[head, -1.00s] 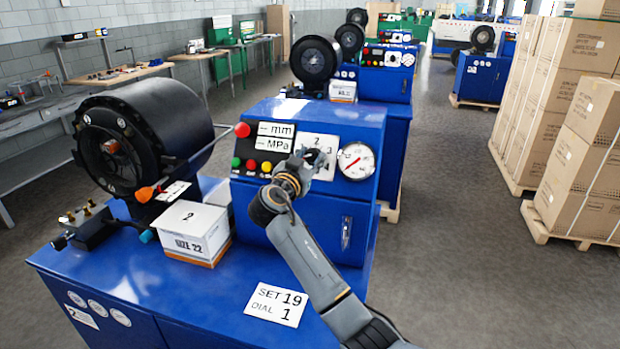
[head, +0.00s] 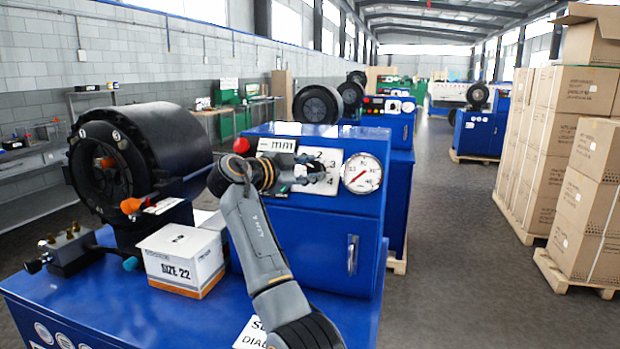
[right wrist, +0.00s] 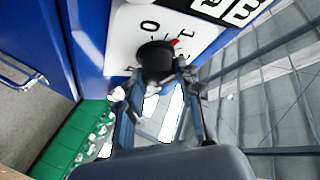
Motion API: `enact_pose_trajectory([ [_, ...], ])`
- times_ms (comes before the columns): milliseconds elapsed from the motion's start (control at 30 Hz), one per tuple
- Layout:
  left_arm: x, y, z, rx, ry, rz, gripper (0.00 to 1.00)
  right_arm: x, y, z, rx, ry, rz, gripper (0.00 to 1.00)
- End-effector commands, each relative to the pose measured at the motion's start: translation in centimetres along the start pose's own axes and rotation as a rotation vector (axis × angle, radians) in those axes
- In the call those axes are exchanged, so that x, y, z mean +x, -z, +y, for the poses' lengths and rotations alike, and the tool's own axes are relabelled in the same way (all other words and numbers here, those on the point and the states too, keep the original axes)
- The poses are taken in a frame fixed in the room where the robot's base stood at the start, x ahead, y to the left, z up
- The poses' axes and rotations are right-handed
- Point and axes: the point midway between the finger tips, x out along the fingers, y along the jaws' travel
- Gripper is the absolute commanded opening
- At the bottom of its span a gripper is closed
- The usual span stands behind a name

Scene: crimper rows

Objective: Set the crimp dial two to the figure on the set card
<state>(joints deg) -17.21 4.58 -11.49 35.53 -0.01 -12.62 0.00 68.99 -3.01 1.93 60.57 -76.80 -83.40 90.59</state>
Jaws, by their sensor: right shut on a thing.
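The crimp dial (right wrist: 155,62) is a black knob with a red mark on a white plate. In the right wrist view the mark points up and right, near a figure 1, with a 0 to its left. The plate (head: 332,157) shows in the head view with figures round it; the gripper hides the knob there. My right gripper (head: 311,172) is shut on the knob, one finger on each side. The set card (head: 249,334) lies on the blue bench, mostly hidden by my right arm. My left gripper is out of view.
A pressure gauge (head: 362,173) sits just right of the dial plate. A white box (head: 183,258) marked SIZE 22 and a black crimper head (head: 135,155) stand to the left. Stacked cartons (head: 585,190) stand at the right, across a clear floor.

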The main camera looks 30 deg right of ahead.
Motion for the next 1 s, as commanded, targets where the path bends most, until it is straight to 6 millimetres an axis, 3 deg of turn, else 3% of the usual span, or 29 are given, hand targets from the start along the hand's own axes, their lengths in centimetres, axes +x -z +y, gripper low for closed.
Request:
enact_pose_trajectory([
  [767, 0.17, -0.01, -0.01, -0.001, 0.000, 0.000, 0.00, 0.04, 0.00, -0.08, 0.089, -0.060, 0.003, 0.03],
  [800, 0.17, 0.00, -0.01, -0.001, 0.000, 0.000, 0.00, 0.04, -0.01, -0.08, 0.089, -0.059, 0.003, 0.39],
  [900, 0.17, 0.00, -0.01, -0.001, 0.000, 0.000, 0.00, 0.04, -0.01, -0.08, 0.089, -0.059, 0.003, 0.58],
  [1000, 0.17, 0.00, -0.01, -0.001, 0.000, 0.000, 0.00, 0.04, -0.01, -0.08, 0.089, -0.059, 0.003, 0.58],
])
